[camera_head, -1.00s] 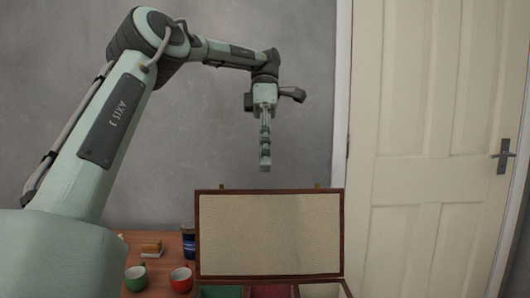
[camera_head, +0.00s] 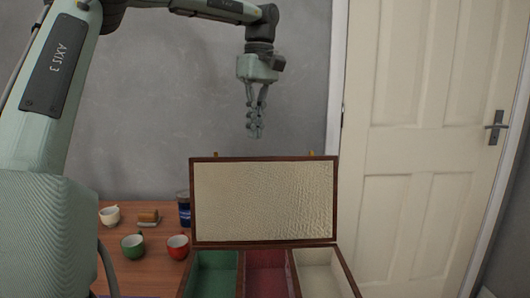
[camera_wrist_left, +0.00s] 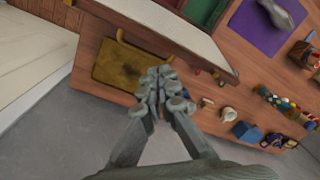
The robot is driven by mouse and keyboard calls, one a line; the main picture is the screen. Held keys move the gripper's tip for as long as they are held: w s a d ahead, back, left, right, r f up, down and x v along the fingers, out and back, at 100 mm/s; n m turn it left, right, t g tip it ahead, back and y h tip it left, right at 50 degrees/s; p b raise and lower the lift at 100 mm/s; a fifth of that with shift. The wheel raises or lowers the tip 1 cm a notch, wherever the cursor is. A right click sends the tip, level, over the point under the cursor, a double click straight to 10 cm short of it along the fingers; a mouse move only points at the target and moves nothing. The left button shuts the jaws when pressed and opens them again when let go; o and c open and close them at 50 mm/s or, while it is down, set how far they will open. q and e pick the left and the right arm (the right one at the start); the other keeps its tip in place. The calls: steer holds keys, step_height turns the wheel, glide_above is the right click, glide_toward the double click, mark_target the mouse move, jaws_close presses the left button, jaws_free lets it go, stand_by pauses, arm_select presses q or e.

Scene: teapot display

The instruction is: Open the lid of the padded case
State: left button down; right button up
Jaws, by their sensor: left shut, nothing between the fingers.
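The padded case stands on the table with its lid (camera_head: 265,200) raised upright, cream padded lining facing me. Its open base shows a green compartment (camera_head: 214,272), a red one (camera_head: 267,274) and a cream one (camera_head: 322,274). My left gripper (camera_head: 256,132) is above and behind the lid's top edge, shut and empty, apart from the lid. In the left wrist view the gripper (camera_wrist_left: 160,82) points down past the lid (camera_wrist_left: 170,22), whose edge lies just beyond the fingers. My right gripper is not in view.
Left of the case are a green cup (camera_head: 132,248), a red cup (camera_head: 177,248), a white cup (camera_head: 109,215) and a dark blue jar (camera_head: 184,210). A mustard-coloured mat (camera_wrist_left: 130,68) and a purple cloth (camera_wrist_left: 262,25) show in the wrist view. A door (camera_head: 420,150) stands at right.

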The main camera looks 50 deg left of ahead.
arm_select(q)
step_height(320, 180, down, 8)
steer(key=w+m+t+y, duration=0.2)
steer(key=w+m+t, duration=0.1)
steer(key=m, duration=0.5)
steer(key=shift+d+r+y, duration=0.25)
steer(key=shift+d+y, duration=0.05)
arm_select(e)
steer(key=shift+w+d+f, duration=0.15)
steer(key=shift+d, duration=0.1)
